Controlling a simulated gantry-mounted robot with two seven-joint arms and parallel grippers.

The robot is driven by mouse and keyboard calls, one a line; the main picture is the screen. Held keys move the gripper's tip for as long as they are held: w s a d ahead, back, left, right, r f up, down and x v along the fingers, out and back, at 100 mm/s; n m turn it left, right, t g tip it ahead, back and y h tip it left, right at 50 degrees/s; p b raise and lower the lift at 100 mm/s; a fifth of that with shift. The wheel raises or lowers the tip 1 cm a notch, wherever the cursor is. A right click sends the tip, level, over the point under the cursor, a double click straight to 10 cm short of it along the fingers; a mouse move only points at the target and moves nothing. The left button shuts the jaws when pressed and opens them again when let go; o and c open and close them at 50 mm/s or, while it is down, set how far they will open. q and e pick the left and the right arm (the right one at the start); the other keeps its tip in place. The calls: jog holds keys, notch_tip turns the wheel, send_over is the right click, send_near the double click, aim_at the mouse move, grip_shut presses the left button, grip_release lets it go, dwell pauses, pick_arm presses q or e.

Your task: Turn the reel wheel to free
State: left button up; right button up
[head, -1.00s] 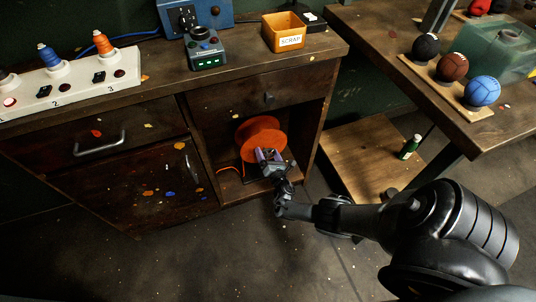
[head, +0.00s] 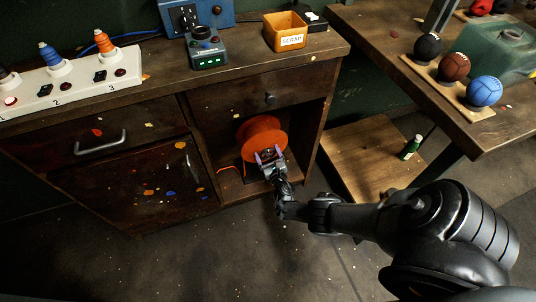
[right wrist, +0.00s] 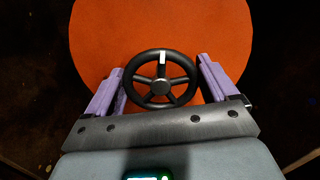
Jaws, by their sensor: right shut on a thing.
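The orange reel (head: 262,133) stands in the open lower compartment of the wooden cabinet. Its round orange face also fills the right wrist view (right wrist: 160,25). A black spoked reel wheel (right wrist: 160,78) with a white mark at its top sits in front of that face. My right gripper (head: 268,157) reaches into the compartment. In the right wrist view its purple fingers (right wrist: 161,85) stand on either side of the wheel, shut on its rim. In the head view the wheel is mostly hidden by the gripper. My left gripper is not in view.
An orange cord (head: 229,170) lies left of the reel. Compartment walls close in on both sides, with a drawer (head: 255,100) above. A SCRAP bin (head: 286,32) and a control box (head: 207,50) stand on top. A green bottle (head: 411,147) stands on a low shelf at right.

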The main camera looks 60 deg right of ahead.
dwell(0.6)
jog(key=o, duration=0.8)
jog(key=shift+s+a, duration=0.1)
jog(key=shift+s+a+p, duration=0.15)
jog(key=shift+s+p, duration=0.05)
jog(key=shift+p, duration=0.1)
jog(key=shift+p+v, duration=1.85)
jog(key=shift+v, duration=3.2)
